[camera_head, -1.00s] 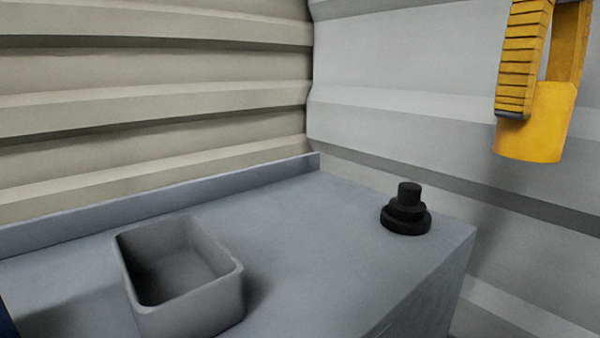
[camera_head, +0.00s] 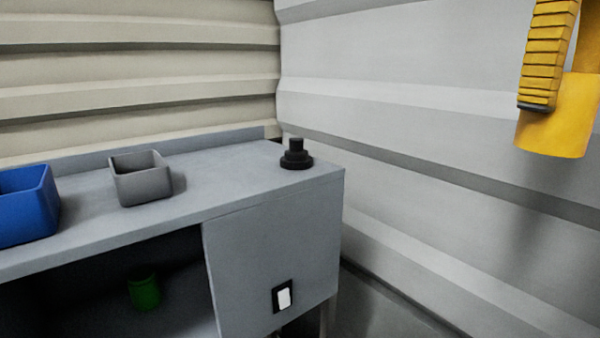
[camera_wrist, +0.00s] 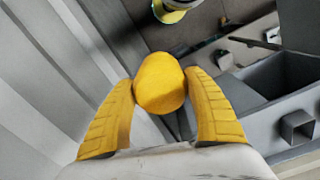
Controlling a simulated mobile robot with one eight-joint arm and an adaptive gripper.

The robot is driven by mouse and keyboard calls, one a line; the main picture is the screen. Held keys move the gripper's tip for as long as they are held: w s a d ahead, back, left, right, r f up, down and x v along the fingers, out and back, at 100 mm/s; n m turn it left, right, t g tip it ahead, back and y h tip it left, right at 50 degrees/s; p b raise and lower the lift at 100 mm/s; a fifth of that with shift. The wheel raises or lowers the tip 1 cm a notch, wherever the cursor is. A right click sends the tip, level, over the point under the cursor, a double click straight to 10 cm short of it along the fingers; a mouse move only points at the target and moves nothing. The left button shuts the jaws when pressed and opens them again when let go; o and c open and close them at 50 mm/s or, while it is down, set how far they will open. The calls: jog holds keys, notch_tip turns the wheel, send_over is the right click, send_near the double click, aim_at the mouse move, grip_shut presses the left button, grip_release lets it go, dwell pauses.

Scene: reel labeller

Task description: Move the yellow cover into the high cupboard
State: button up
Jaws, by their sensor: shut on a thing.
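The yellow cover (camera_head: 562,125) is a smooth round piece at the upper right of the head view, hanging in the air in front of the ribbed wall. My gripper (camera_head: 572,88) has ridged yellow fingers and is shut on it; its upper part is cut off by the frame. In the wrist view the cover (camera_wrist: 160,84) sits between both fingers of my gripper (camera_wrist: 162,92), its rounded end facing away from the palm. I cannot make out a high cupboard in either view.
A grey bench (camera_head: 230,185) carries a blue bin (camera_head: 25,215), a grey bin (camera_head: 142,187) and a black stepped knob (camera_head: 296,156). A green cup (camera_head: 144,290) stands in its open lower compartment. A ribbed grey wall (camera_head: 430,140) runs along the right.

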jog(key=w+f+b, duration=0.5)
jog(key=w+f, duration=0.2)
jog(key=f, duration=0.4)
jog(key=w+f+m+b, duration=0.1)
jog(key=w+f+b, duration=0.5)
jog(key=f, duration=0.6)
jog(key=w+f+b, duration=0.5)
jog(key=w+f, duration=0.2)
jog(key=f, duration=0.4)
jog(key=w+a+f+b, duration=0.1)
jog(key=w+f+b, duration=0.15)
jog(key=f, duration=0.65)
jog(key=w+a+f+m+b, duration=0.1)
jog(key=f+b, duration=0.3)
jog(key=f, duration=0.5)
jog(key=w+a+f+b, duration=0.15)
jog(key=f+b, duration=0.25)
jog(key=f, duration=0.5)
jog(key=s+a+f+b, duration=0.2)
jog(key=f+b, duration=0.3)
jog(key=f, duration=0.9)
jog(key=s+a+f+m+b, duration=0.1)
jog(key=s+f+b, duration=0.3)
jog(key=f, duration=1)
jog(key=s+a+f+b, duration=0.2)
jog(key=f+b, duration=0.4)
jog(key=f, duration=0.8)
jog(key=shift+s+a+m+b, duration=0.3)
jog(key=shift+s+a+b, duration=0.1)
jog(key=shift+s, duration=0.3)
